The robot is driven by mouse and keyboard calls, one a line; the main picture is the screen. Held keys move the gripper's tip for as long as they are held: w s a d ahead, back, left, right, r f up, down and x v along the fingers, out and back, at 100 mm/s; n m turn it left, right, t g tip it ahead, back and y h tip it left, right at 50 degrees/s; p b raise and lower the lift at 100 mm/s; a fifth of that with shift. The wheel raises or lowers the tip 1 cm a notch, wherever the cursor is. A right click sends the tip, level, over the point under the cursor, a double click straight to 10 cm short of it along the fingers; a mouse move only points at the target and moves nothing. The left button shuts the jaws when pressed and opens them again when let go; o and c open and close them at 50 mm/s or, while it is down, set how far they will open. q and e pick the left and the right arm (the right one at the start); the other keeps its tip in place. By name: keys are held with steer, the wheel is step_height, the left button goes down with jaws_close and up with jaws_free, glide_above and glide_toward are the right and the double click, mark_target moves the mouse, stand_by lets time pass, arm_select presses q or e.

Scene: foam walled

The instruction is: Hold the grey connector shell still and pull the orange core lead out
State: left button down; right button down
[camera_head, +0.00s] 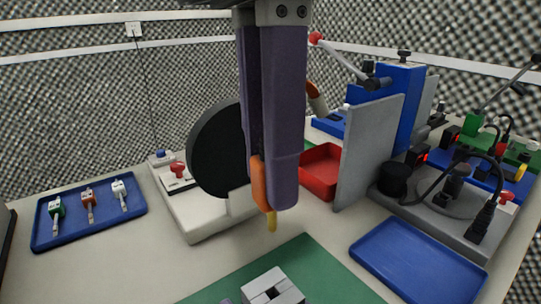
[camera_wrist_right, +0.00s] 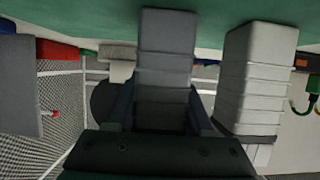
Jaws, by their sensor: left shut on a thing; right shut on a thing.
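My left gripper (camera_head: 271,185) hangs in the middle of the head view, its two purple fingers shut on the orange core lead (camera_head: 259,183). The lead's yellow tip points down and is clear of the grey parts below. A light grey blocky piece (camera_head: 268,288), apparently the grey connector shell, shows at the bottom edge, partly cut off.
A green mat (camera_head: 218,290) lies under the grey piece. A blue tray (camera_head: 415,262) is at right, a red tray (camera_head: 322,178) behind. A grey upright panel (camera_head: 368,150) stands beside the red tray. A black disc (camera_head: 215,150) stands on a white base. A blue tray with small connectors (camera_head: 45,238) is at left.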

steer(key=shift+c, duration=1)
jaws_free()
steer(key=shift+s+d, duration=0.1)
